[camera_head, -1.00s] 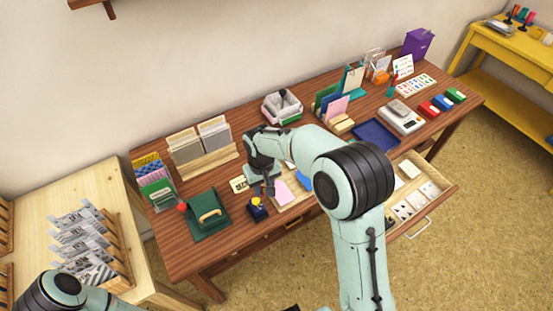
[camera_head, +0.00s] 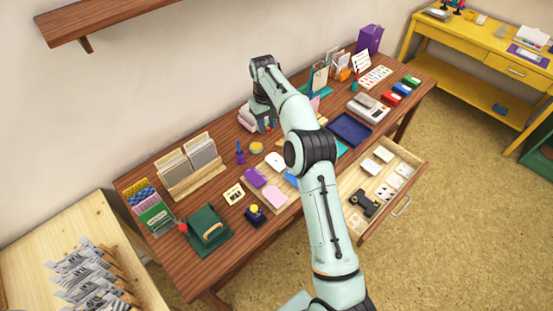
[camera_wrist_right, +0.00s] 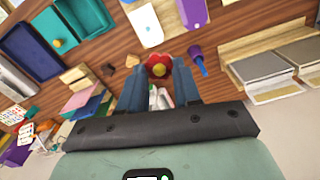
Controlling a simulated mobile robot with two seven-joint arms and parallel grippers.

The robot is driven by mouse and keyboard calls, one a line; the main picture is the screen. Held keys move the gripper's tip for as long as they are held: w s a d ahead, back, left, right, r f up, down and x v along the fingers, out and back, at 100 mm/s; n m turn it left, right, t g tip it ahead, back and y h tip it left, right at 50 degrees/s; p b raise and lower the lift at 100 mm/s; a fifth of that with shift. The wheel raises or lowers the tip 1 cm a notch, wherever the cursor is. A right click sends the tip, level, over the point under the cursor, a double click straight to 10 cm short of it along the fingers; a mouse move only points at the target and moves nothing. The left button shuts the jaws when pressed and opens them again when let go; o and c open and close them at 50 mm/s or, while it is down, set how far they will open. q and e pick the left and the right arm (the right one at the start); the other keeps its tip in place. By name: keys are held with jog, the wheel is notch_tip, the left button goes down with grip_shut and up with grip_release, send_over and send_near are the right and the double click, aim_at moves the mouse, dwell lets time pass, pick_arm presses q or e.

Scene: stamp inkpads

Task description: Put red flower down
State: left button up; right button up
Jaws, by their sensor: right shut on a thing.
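The red flower (camera_wrist_right: 158,60), with a yellow centre, sits between the fingertips of my right gripper (camera_wrist_right: 158,78) in the right wrist view. The gripper is shut on it. In the head view my right gripper (camera_head: 265,122) is over the back of the brown desk (camera_head: 225,178), beside a pale container (camera_head: 246,117). The flower cannot be made out there. My left gripper is out of view.
A wooden card rack (camera_head: 192,180) stands left of the gripper, and a green press (camera_head: 206,230) is at the front left. Purple, white and pink pads lie in front. A blue tray (camera_head: 350,129) is to the right. The drawer (camera_head: 402,205) is open.

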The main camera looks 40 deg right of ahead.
aim_at(276, 160)
jog(key=d+f, duration=0.1)
jog(key=f, duration=0.5)
jog(key=d+f, duration=0.1)
jog(key=f, duration=0.5)
jog(key=d+f, duration=0.1)
jog(key=f, duration=0.5)
jog(key=shift+s+d+f, duration=0.15)
jog(key=shift+s+f, duration=0.05)
jog(key=shift+f, duration=0.2)
jog(key=o, duration=1)
jog(key=shift+f, duration=0.15)
notch_tip(276, 160, up, 12)
jog(key=shift+r, duration=0.2)
